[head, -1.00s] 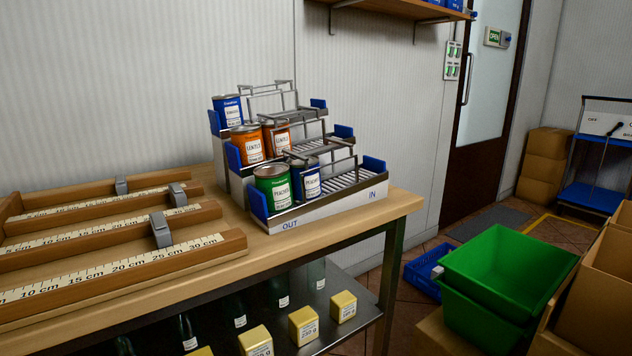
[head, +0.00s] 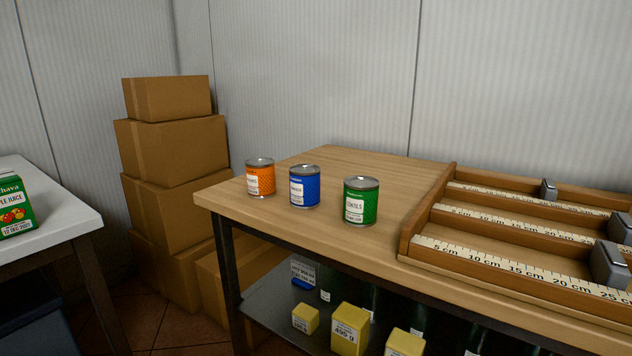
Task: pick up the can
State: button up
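Three cans stand upright and apart near the left end of the wooden counter (head: 330,230) in the head view. An orange can (head: 260,178) is leftmost. A blue can (head: 304,187) stands in the middle. A green can (head: 360,200) labelled like lentils stands on the right, closest to the ruled wooden rack. All three have silver lids and white labels. The task does not say which can is meant. My gripper is not in view.
The ruled wooden rack (head: 412,232) with grey sliders fills the counter's right side. Yellow boxes (head: 350,326) sit on the lower shelf. Cardboard boxes (head: 178,152) are stacked behind left. A white table (head: 60,222) with a juice carton (head: 14,208) stands at far left.

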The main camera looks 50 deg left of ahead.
aim_at(305, 178)
jog(key=j, duration=1.35)
